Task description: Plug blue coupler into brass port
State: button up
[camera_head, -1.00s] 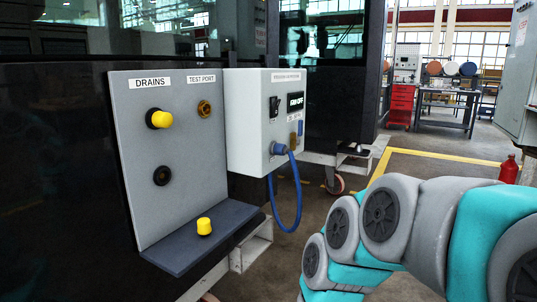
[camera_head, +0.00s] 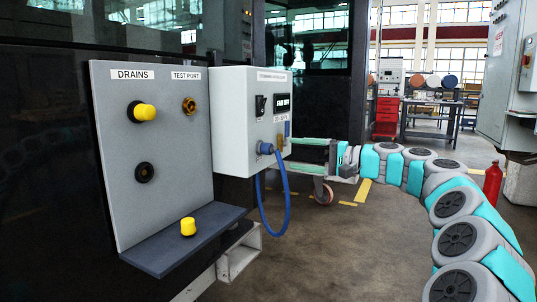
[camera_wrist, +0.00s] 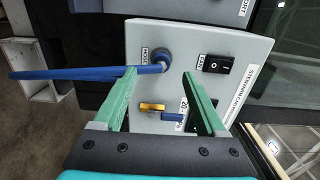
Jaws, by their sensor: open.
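The blue coupler (camera_head: 265,148) sits on the front of the white box, with a blue hose (camera_head: 285,205) looping down from it. It also shows in the wrist view (camera_wrist: 161,60), near the left fingertip. The brass port (camera_head: 189,105) is on the grey panel under the "TEST PORT" label. My gripper (camera_wrist: 160,76) is open and empty, its two green fingers pointing at the box face. The coupler is at or just beyond the fingertips; I cannot tell whether they touch it. In the head view the box partly hides the fingers.
The white box (camera_head: 228,120) carries a black switch (camera_wrist: 216,64), a display and a brass fitting (camera_wrist: 152,107) with a blue handle. The grey panel (camera_head: 170,190) has a yellow-capped drain (camera_head: 145,112), a dark port (camera_head: 145,172) and a shelf (camera_head: 180,242) bearing a yellow cap (camera_head: 188,227).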

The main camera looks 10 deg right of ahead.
aim_at(277, 150)
jog(key=shift+w+d+r, duration=0.1)
jog(key=shift+w+d, duration=0.15)
jog(key=shift+d, duration=0.3)
jog(key=shift+p+x, duration=0.45)
jog(key=shift+x, duration=4.05)
jog(key=shift+r, duration=0.1)
jog(key=shift+c, duration=0.4)
grip_shut()
jog(key=shift+d, duration=0.1)
